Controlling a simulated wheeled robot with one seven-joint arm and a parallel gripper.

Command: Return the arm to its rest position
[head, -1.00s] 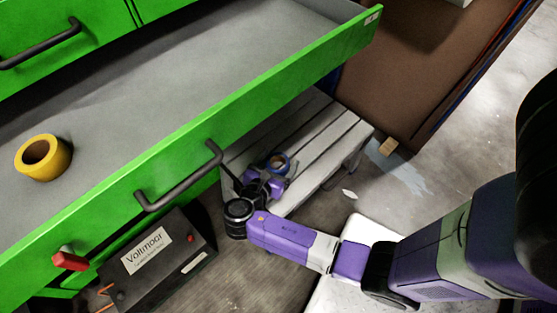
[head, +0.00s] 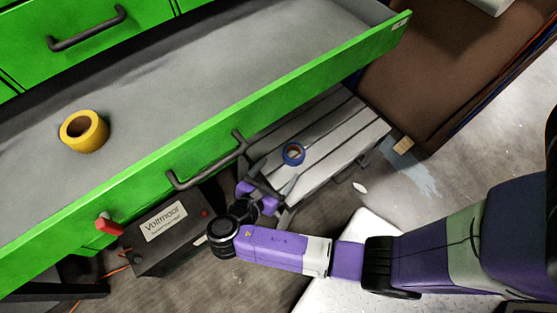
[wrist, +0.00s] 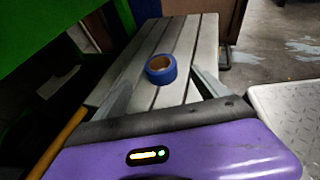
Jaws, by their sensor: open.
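My arm reaches in from the right in the head view. My gripper (head: 272,181) is at its far end, low beside the grey slatted bench (head: 330,130). In the wrist view my gripper (wrist: 163,95) has its two fingers spread wide, with nothing between them. A roll of blue tape (head: 293,153) lies on the bench slats, just beyond the fingertips and apart from them. The blue tape also shows in the wrist view (wrist: 161,69).
A green drawer (head: 300,97) stands pulled open to the left, its handle (head: 207,168) near my gripper. Yellow tape (head: 83,131) lies inside it. A black Voltmaar box (head: 165,235) sits below the drawer. A white textured platform (head: 345,285) lies under my arm.

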